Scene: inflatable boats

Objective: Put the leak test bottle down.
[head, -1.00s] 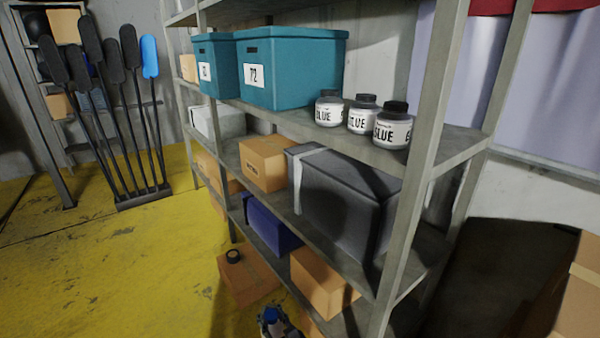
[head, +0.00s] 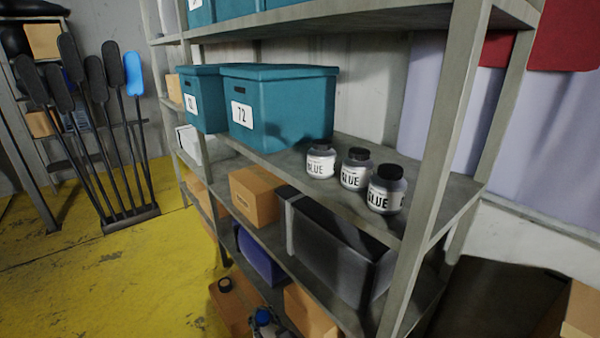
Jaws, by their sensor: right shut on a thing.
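My right gripper (head: 268,332) shows only in part at the bottom edge of the head view, in front of the lower shelves. It is shut on a small blue-topped thing, which looks like the leak test bottle (head: 263,317). The bottle is in the air, and its lower part is hidden or cut off by the picture edge. My left gripper is not in view.
A grey shelf rack (head: 435,170) holds teal bins (head: 290,110), several glue jars (head: 355,170), a dark grey box (head: 335,250) and cardboard boxes (head: 255,195). Bare shelf shows around the jars. Paddles (head: 100,100) stand at the left. The yellow floor (head: 110,270) is clear.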

